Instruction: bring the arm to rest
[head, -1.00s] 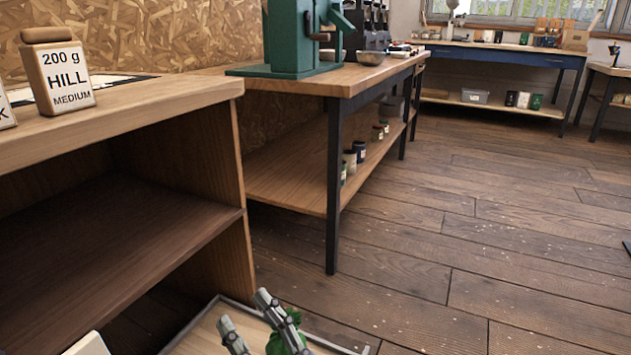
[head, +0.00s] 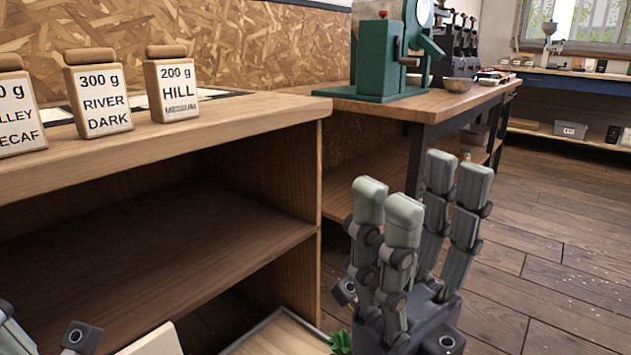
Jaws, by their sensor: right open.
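My right gripper (head: 420,200) stands upright in the lower middle of the head view, fingers pointing up and spread apart. It is open, with nothing between its fingers. It is in front of the far workbench and to the right of the wooden shelf unit, and seems to touch neither. At the lower left corner a small grey part of my left arm or gripper (head: 15,335) shows. Most of it is out of the picture, so its jaw state does not show.
Wooden bag-shaped signs stand on the shelf unit (head: 215,130): RIVER DARK (head: 98,92), HILL MEDIUM (head: 172,90) and one partly cut off. A tray (head: 285,335) with something green (head: 340,343) is low down. A green machine (head: 378,55) stands on the workbench (head: 440,108). Floor at right is clear.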

